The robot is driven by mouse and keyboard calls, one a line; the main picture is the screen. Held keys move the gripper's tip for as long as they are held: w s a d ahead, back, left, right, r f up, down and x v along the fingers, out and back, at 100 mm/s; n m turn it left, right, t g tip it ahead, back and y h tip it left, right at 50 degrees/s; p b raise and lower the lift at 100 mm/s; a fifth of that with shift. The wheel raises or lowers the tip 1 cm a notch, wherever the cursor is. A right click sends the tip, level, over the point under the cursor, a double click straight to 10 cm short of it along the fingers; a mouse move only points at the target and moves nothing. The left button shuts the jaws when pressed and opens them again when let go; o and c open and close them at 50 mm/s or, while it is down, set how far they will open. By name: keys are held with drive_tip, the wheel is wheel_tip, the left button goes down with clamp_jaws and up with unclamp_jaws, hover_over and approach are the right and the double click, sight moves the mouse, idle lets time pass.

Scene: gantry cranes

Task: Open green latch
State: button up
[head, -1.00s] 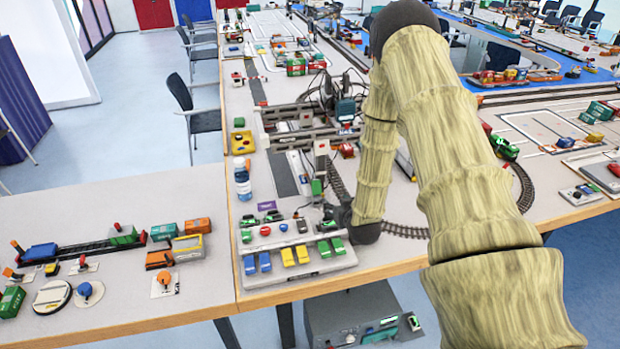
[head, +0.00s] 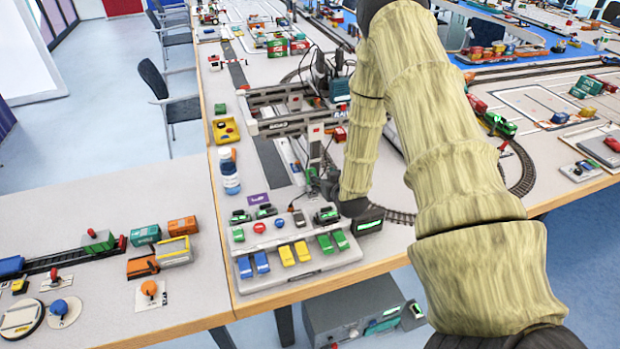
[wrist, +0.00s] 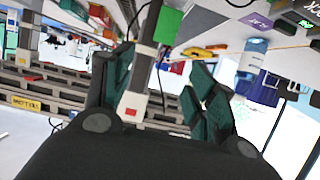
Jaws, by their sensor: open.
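A grey control panel (head: 272,275) at the table's front edge carries pairs of blue, yellow and green levers. The two green levers (head: 332,241) are at its right end; I cannot tell whether one of them is the green latch. My gripper (head: 322,180) is small and dark in the head view, behind the panel by the gantry crane. In the wrist view my gripper (wrist: 158,88) is open, its two teal fingers apart. A grey post (wrist: 148,45) and a green block (wrist: 168,25) show beyond the fingers. I see nothing held.
The gantry crane (head: 285,127) and its beams stand close to my gripper. A white and blue bottle (head: 230,178) stands left, near a yellow tray (head: 226,130). Small toy vehicles line the panel's back. The left table has free room behind its train models.

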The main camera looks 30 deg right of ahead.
drive_tip(key=x, duration=0.4)
drive_tip(key=f+p+x, duration=0.1)
drive_tip(key=x, duration=0.3)
drive_tip(key=p+x, duration=0.1)
drive_tip(key=x, duration=0.3)
drive_tip(key=shift+s+a+f, duration=0.2)
drive_tip(key=shift+f, duration=0.25)
drive_tip(key=c, duration=1)
drive_tip(key=shift+f, duration=0.15)
